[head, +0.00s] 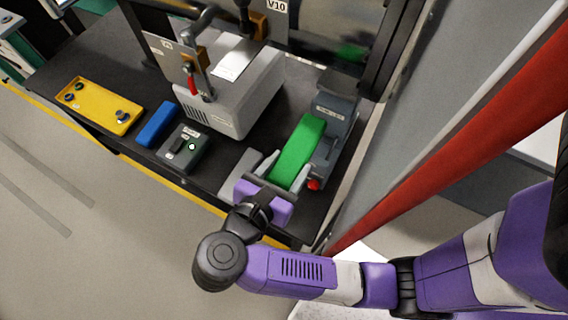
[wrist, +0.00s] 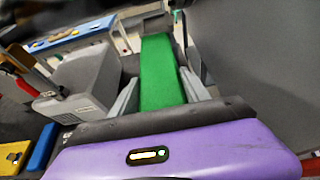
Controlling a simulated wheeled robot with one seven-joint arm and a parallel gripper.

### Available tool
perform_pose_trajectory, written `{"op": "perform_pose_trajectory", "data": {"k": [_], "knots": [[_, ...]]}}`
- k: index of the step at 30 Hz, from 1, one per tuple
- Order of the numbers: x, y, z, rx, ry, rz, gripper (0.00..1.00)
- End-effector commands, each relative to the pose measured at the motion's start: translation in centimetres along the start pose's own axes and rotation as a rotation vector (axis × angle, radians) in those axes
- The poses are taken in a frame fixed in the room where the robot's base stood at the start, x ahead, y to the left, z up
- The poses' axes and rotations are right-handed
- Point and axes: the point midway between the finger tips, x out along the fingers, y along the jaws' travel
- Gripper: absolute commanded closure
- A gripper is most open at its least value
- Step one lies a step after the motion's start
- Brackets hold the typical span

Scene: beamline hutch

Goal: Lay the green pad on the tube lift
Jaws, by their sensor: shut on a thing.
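The green pad (head: 298,150) is a long flat bar. It also shows in the wrist view (wrist: 160,70), reaching straight out from my gripper. My gripper (head: 283,173) is shut on the near end of the green pad, with one grey finger on each side; the fingers also show in the wrist view (wrist: 162,92). A dark grey device with a label that seems to read as the tube lift (head: 337,106) stands at the right of the bench. The pad is beside and partly in front of it. I cannot tell whether they touch.
A light grey machine (head: 240,95) stands left of the pad. A blue block (head: 155,124), a grey-green switch box (head: 184,149) and a yellow panel (head: 100,106) lie farther left. A red knob (head: 314,184) sits close to my right finger. A grey wall with a red stripe (head: 450,155) bounds the right.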

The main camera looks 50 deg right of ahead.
Motion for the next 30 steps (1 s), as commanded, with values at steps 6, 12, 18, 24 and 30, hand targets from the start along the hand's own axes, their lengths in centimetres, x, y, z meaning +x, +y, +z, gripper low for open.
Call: {"op": "perform_pose_trajectory", "data": {"k": [6,12,18,24,30], "knots": [[1.2,0.0,0.1,0.003,-0.001,0.003,1.0],[2.0,0.1,0.3,0.004,-0.001,0.002,1.0],[2.7,0.1,0.6,0.003,-0.001,0.002,1.0],[3.5,0.1,0.8,0.004,-0.001,0.002,1.0],[4.3,0.1,1.0,0.003,-0.001,0.002,1.0]]}}
